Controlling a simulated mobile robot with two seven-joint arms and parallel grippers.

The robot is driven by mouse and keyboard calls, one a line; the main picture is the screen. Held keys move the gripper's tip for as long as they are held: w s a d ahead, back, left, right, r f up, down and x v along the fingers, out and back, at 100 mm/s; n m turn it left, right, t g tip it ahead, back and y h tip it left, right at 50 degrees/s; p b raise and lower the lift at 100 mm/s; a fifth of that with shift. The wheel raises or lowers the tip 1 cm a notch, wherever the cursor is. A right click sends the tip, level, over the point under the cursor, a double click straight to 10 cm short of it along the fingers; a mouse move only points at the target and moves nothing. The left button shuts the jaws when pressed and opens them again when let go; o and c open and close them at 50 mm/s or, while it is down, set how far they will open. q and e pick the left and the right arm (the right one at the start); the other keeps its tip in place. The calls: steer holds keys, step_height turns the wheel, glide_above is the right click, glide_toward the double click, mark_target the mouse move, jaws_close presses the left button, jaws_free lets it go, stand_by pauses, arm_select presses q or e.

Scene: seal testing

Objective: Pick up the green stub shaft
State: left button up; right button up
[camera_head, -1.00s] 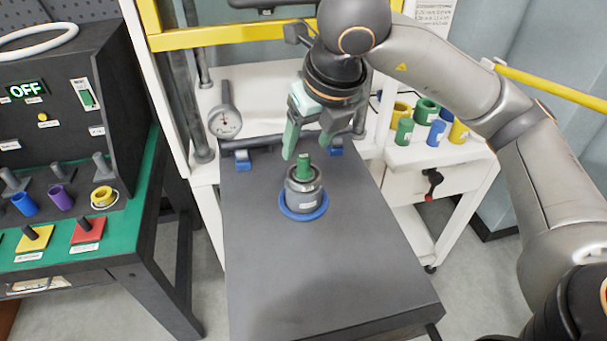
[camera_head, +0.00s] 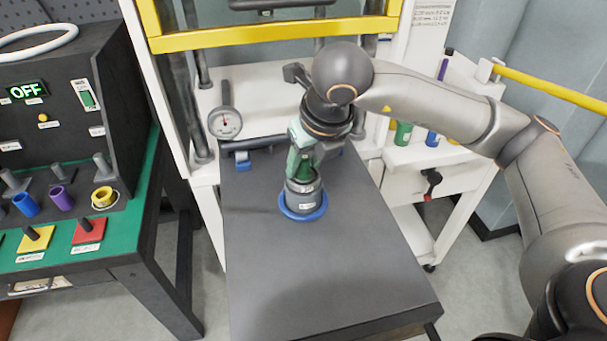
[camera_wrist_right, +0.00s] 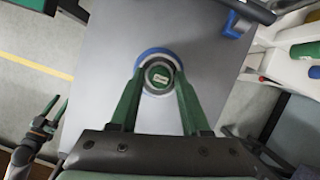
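The green stub shaft (camera_head: 305,170) stands upright in a grey cylindrical housing (camera_head: 303,196) with a blue ring base (camera_head: 291,212), on the dark table. In the right wrist view I look down on the shaft's round end (camera_wrist_right: 159,75), which has a small label. My right gripper (camera_head: 304,168) is lowered over the shaft. Its green fingers (camera_wrist_right: 159,76) stand on both sides of the shaft, apart, with small gaps showing. The fingers partly hide the shaft in the head view. My left gripper (camera_wrist_right: 54,108) shows at the left of the right wrist view, open and empty, away from the table.
The dark table (camera_head: 320,270) is clear in front of the housing. A dial gauge (camera_head: 225,123) and a blue clamp (camera_head: 242,160) are behind it. A green bench (camera_head: 120,225) with coloured parts stands left. A white cart (camera_head: 410,185) with green and blue cylinders stands right.

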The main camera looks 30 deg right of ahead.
jaws_close()
stand_by(1.0)
